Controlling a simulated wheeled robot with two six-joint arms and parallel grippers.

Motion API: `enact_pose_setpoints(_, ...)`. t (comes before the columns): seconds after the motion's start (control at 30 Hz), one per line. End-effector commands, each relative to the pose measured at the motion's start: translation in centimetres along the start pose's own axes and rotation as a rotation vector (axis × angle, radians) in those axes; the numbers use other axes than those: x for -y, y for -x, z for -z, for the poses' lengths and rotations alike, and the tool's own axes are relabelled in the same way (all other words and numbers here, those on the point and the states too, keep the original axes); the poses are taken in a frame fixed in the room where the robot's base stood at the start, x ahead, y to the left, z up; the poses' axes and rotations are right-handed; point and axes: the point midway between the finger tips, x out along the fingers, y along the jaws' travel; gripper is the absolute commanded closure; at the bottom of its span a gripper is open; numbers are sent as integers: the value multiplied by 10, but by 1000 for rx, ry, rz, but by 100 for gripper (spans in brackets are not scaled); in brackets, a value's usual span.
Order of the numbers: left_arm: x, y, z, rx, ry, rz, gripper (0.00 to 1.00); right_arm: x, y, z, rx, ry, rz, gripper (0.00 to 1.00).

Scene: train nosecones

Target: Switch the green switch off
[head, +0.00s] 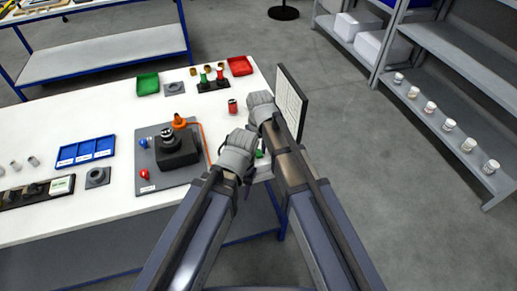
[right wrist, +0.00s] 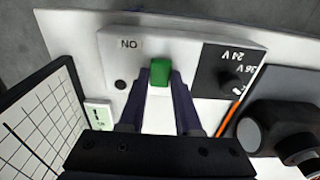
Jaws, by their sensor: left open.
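The green switch (right wrist: 159,72) sits on a light grey panel (right wrist: 188,44) in the right wrist view, beside a label that reads ON turned over. The two fingers of my right gripper (right wrist: 159,84) reach to either side of the switch. A gap shows between them; whether they touch the switch I cannot tell. In the head view my right gripper (head: 261,106) is over the table's right end, and my left gripper (head: 240,148) is just below and left of it, open. The arms hide most of the switch panel in the head view.
A grid board (head: 291,102) stands upright at the table's right edge. A grey base with a black device (head: 177,150) and orange cable is left of my grippers. Blue, green and red trays lie on the white table (head: 100,212). Shelves with cups stand at right.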

Motion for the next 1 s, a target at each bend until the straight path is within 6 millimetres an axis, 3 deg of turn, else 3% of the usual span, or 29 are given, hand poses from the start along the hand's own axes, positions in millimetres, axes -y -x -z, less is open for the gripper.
enact_pose_setpoints(0.03,0,0,0,0,0,0,50,0,0,-1,3,0,0,63)
enact_pose_setpoints(0.27,0,0,0,0,0,0,50,0,0,-1,1,0,0,38)
enact_pose_setpoints(0.67,0,5,0,0,0,0,50,0,5,0,0,0,0,38)
enact_pose_setpoints(1.0,4,40,-2,0,0,0,50,0,40,0,0,0,0,38)
